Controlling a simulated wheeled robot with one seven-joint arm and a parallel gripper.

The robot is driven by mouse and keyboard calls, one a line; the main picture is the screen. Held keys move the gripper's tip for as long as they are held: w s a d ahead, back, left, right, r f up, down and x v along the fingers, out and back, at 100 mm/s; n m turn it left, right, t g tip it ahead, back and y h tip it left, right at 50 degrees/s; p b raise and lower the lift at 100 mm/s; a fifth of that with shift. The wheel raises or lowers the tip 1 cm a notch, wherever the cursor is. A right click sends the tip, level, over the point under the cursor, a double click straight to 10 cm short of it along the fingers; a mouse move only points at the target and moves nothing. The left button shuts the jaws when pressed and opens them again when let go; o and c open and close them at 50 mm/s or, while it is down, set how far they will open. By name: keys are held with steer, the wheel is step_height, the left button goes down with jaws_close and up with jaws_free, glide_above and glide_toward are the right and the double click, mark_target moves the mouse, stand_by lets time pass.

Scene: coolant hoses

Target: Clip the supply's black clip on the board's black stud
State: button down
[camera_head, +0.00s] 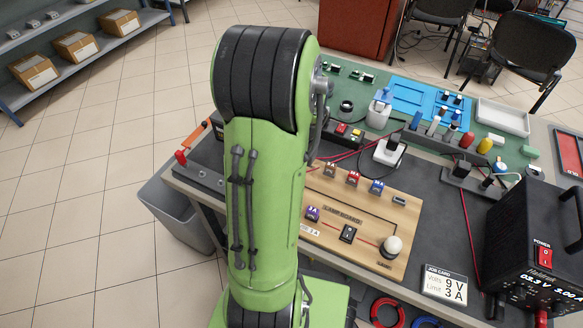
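The wooden lamp board (345,200) lies on the dark bench top, partly hidden by my green arm. I cannot tell which part is the black stud. The black power supply (517,236) stands at the right, with a red power switch and a lit display. I cannot make out its black clip. Red and dark leads run behind my arm near the board's far edge. My gripper is not visible.
A job card (444,285) reading 9 V, 3 A lies right of the board. White plugs, a socket strip, a blue tray (410,97) and a white tray (502,117) fill the far bench. Red and blue cable coils hang at the front. A grey bin (180,217) stands left.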

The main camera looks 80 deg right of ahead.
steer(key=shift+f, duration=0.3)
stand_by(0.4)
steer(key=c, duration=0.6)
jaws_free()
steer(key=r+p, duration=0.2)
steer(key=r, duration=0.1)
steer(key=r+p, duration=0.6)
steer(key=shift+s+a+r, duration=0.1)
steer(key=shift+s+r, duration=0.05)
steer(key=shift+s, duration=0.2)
